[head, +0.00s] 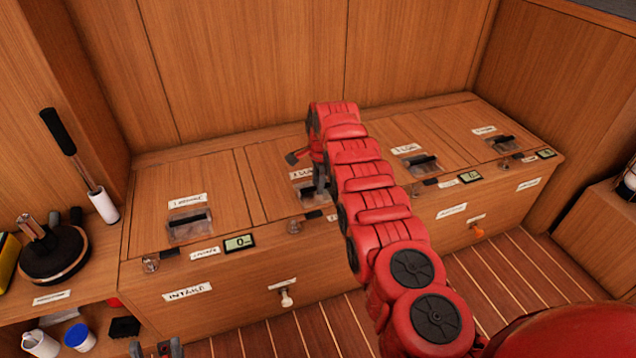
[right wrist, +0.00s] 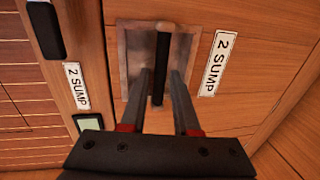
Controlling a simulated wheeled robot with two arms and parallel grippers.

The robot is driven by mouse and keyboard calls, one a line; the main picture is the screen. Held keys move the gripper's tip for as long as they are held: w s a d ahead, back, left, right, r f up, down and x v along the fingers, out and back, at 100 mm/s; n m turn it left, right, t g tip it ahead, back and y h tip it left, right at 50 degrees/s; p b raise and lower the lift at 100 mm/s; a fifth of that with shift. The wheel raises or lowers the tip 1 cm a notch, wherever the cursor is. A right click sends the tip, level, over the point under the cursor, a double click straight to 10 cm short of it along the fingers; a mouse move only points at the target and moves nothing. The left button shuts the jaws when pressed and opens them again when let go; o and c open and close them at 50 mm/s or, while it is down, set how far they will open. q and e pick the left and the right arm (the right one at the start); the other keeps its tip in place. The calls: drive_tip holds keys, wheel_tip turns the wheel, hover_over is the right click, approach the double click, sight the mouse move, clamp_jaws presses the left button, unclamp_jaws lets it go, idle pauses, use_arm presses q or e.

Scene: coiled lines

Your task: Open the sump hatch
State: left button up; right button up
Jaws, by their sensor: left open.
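The sump hatch (head: 284,206) is a wooden lid in the bench top, second from the left. In the right wrist view its label (right wrist: 220,63) reads "2 SUMP", beside a metal recess (right wrist: 134,47) with a black bar handle (right wrist: 163,48). My right gripper (right wrist: 160,74) points down into the recess with one finger on each side of the bar. I cannot tell whether the fingers press on it. In the head view my right gripper (head: 320,185) is over this hatch, partly hidden by my red arm. My left gripper (head: 157,348) is open at the bottom left edge.
Similar hatches lie left (head: 188,221) and right (head: 419,162) along the bench. A latch (head: 293,226) and black piece (head: 313,214) sit at the sump hatch's front edge. A wooden wall rises behind.

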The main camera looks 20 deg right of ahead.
clamp_jaws()
idle(1.1)
